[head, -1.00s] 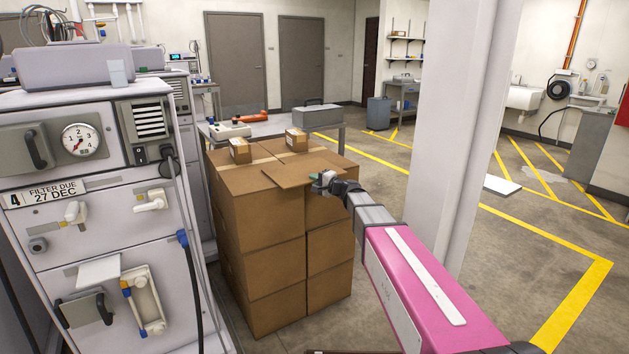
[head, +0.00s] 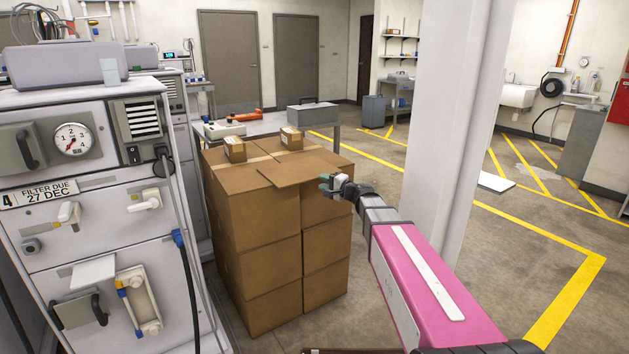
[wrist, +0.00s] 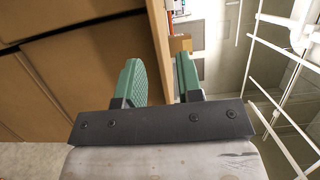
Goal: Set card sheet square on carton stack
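The card sheet (head: 292,169) is a flat brown sheet lying on top of the carton stack (head: 262,222). It sits turned relative to the cartons, and its near edge juts past the stack's front face. My gripper (head: 326,182) is at the sheet's right side, by the stack's upper front right. In the wrist view its two green fingers (wrist: 160,82) stand apart with a gap between them.
Two small boxes (head: 235,149) (head: 290,138) stand at the back of the stack top. A dialysis machine (head: 85,215) stands close on the left, a white pillar (head: 455,120) on the right. A table (head: 265,125) is behind the stack. Floor at right is mostly clear.

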